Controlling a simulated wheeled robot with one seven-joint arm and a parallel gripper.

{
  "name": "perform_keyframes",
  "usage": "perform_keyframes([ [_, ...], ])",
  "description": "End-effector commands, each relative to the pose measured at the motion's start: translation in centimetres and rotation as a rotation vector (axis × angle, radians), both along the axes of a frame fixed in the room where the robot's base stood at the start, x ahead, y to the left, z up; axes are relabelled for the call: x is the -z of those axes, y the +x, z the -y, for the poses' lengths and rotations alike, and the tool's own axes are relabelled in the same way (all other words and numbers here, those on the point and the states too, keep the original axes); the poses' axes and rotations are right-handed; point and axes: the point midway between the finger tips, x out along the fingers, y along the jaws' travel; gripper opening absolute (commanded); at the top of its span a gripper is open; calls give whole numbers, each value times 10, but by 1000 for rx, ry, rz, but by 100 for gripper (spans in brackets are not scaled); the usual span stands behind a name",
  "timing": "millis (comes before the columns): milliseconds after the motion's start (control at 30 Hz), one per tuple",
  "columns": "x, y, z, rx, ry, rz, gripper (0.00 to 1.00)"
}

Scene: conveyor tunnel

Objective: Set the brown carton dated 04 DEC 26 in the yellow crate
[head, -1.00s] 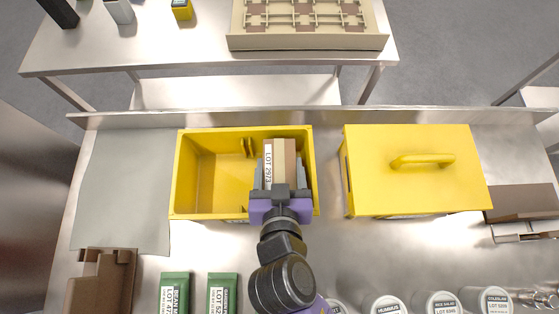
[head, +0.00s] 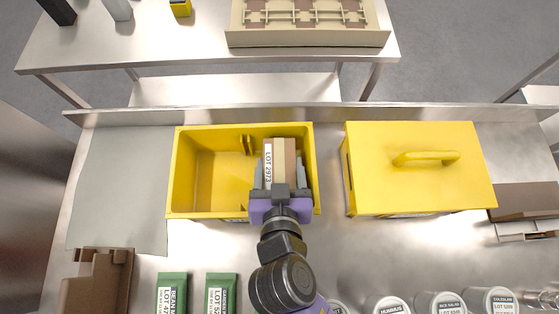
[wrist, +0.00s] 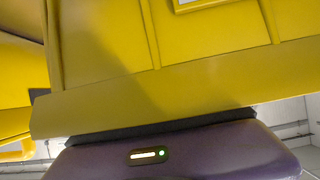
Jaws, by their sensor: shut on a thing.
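The open yellow crate (head: 205,170) stands on the steel counter in the middle of the head view, with a short divider (head: 248,145) inside. My gripper (head: 279,178) is over the right part of the crate and shut on a brown carton (head: 285,150) with a white label reading LOT 2973. No date can be read on the carton from here. The carton is within the crate's outline; I cannot tell whether it touches the floor. The wrist view shows the crate's yellow wall (wrist: 190,60) close up; the carton is hidden there.
A lidded yellow box (head: 400,185) stands to the right. Green packs (head: 172,292) and several white tubs (head: 437,302) line the front. A brown holder (head: 98,280) is at front left and a grey mat (head: 125,190) at left. A brown carton (head: 520,200) lies at far right.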

Motion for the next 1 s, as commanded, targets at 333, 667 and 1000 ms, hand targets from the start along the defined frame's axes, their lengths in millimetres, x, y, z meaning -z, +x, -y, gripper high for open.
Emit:
perform_keyframes([
  [333,15,-2,0,4,3,-16,0],
  [667,24,-4,2,9,4,-22,0],
  [1000,26,-3,3,11,3,-21,0],
])
